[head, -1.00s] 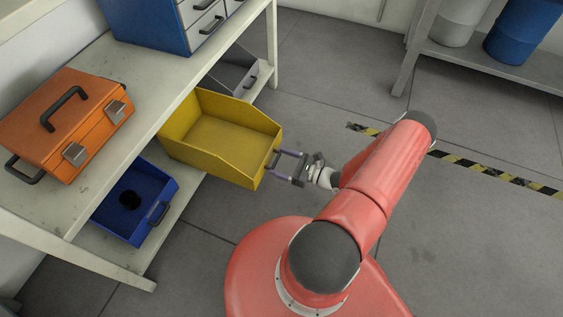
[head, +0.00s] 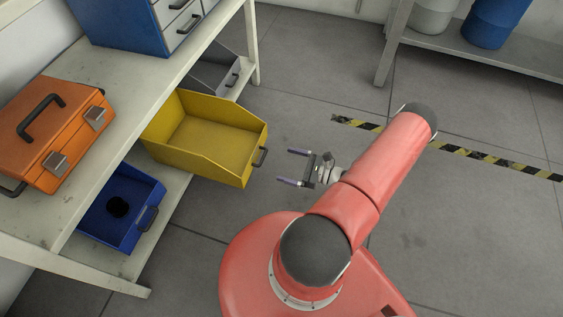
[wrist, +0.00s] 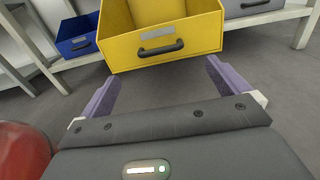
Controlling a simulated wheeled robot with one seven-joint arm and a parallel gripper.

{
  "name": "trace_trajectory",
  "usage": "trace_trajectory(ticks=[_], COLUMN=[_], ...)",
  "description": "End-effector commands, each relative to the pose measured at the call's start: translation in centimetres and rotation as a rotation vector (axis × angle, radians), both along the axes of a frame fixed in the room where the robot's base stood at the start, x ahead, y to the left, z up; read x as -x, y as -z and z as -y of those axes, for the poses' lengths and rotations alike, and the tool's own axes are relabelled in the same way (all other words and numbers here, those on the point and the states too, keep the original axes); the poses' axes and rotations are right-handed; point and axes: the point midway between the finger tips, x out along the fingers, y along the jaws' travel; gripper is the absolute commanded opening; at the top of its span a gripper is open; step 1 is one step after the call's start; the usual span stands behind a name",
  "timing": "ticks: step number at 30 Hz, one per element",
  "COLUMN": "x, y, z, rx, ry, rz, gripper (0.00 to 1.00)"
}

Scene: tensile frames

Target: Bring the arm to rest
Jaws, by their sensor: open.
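My gripper (head: 295,167) is open and empty in the head view, a short way right of the yellow drawer bin (head: 207,137). Its two purple fingers also show in the wrist view (wrist: 160,88), with nothing between them. The yellow bin sticks out from the workbench's lower shelf, and it looks empty. Its dark handle (head: 260,157) faces my gripper, with a gap between them. In the wrist view the yellow bin (wrist: 192,42) is just ahead of the fingers. My red arm reaches out over the floor.
A blue bin (head: 122,208) holding a dark round thing and a grey bin (head: 216,70) flank the yellow one. An orange toolbox (head: 57,133) stands on the workbench (head: 135,117). A rack (head: 480,56) with drums stands at the back right. Open floor lies right of the bins.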

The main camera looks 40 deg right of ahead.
Motion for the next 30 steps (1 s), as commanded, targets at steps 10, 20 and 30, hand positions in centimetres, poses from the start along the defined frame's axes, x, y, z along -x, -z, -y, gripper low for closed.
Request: trace_trajectory(ticks=[10,20,30], x=[0.2,-0.1,-2.2], y=[0.0,-0.9,-11.8], z=[0.1,0.1,-3.0], rx=[0.0,0.027,0.407], ry=[0.0,-0.032,-0.501], rz=[0.0,0.001,0.02], gripper=[1.0,1.0,1.0])
